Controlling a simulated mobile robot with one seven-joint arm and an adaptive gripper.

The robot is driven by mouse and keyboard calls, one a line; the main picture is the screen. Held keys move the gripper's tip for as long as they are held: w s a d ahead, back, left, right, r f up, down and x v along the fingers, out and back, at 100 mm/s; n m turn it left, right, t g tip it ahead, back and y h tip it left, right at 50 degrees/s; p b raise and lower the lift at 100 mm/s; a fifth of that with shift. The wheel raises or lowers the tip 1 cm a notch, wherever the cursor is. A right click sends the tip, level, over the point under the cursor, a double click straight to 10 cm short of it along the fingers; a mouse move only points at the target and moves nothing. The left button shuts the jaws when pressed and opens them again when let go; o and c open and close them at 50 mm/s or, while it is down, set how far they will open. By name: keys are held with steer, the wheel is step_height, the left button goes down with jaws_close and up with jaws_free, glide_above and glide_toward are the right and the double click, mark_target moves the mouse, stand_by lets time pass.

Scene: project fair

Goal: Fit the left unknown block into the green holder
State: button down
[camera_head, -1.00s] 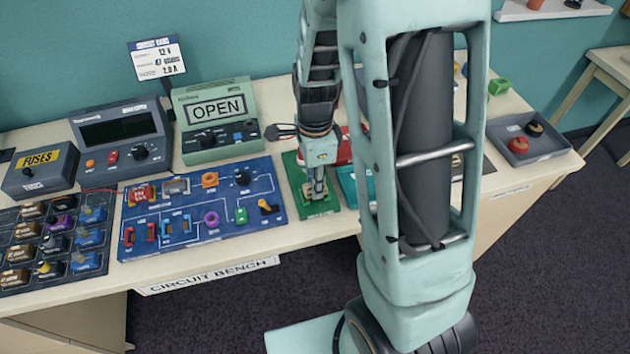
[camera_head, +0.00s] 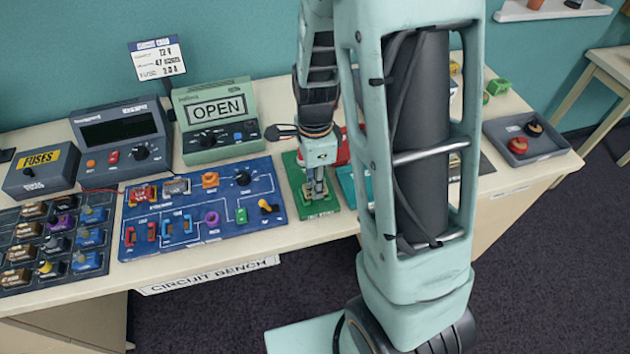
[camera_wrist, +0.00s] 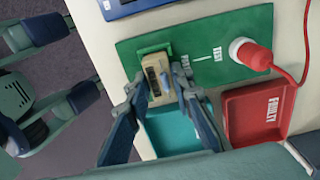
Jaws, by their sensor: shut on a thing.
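A beige block with a dark face (camera_wrist: 154,82) is held between the fingers of my gripper (camera_wrist: 161,92) in the wrist view. The green holder (camera_wrist: 143,54) is on a green board (camera_wrist: 206,60). The block's far end is at the holder and overlaps it in the picture; I cannot tell how deep it sits. In the head view my gripper (camera_head: 316,192) points down over the green board (camera_head: 297,182), and the fingers and arm mostly hide block and holder there.
A blue circuit board (camera_head: 190,238) lies to the left. A green meter reading OPEN (camera_head: 228,150) stands behind.

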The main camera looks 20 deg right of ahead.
steer(key=shift+f+b, duration=0.5)
steer(key=shift+f, duration=0.2)
stand_by(0.8)
steer(key=c, duration=1.6)
jaws_free()
steer(key=shift+o, duration=0.5)
steer(key=o, duration=0.4)
steer(key=shift+c, duration=0.2)
steer(key=shift+r+p, duration=3.6)
steer(key=shift+r, duration=0.45)
